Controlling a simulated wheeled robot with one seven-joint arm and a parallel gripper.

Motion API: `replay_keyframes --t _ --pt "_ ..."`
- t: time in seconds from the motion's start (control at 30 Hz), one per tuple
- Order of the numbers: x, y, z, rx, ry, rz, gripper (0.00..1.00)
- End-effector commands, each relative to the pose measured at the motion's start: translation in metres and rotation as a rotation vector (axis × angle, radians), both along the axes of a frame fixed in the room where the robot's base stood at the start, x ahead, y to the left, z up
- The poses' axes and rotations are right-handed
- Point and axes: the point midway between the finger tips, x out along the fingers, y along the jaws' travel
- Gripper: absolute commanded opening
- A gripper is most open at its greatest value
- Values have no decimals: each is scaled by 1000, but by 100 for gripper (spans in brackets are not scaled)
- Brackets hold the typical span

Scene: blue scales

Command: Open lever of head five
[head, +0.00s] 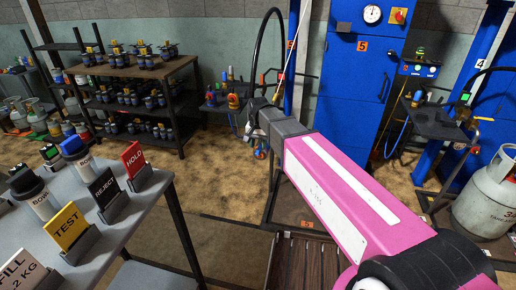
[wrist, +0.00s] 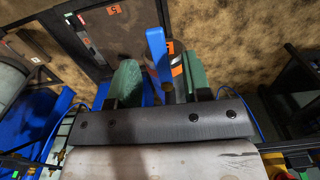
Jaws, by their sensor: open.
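Head five's station shows in the head view by a blue post with an orange 5 label (head: 291,45). My pink arm reaches toward it, and its dark end covers part of the station. In the wrist view my gripper (wrist: 158,82) is open, with a green finger on each side of a narrow upright blue bar (wrist: 156,48). The bar looks like a lever, but I cannot be sure. It stands between the fingers, and a gap shows on the left; contact on the right is unclear. The lower end of the bar is hidden behind my gripper body.
A blue cabinet (head: 356,75) marked 5 stands behind to the right. Station four (head: 430,125) and a grey gas cylinder (head: 488,192) are at the right. A sign table (head: 150,205) is at the left front, a valve shelf (head: 175,70) behind it. Open floor lies between.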

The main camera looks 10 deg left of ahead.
Motion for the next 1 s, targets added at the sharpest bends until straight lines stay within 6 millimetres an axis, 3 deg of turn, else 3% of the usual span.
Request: replay_keyframes --t 0.3,0.5,1.0 --pt "0 0 53 2 -2 0 45" --pt "0 0 76 1 -1 -1 45" --pt "0 0 86 0 0 -1 45"
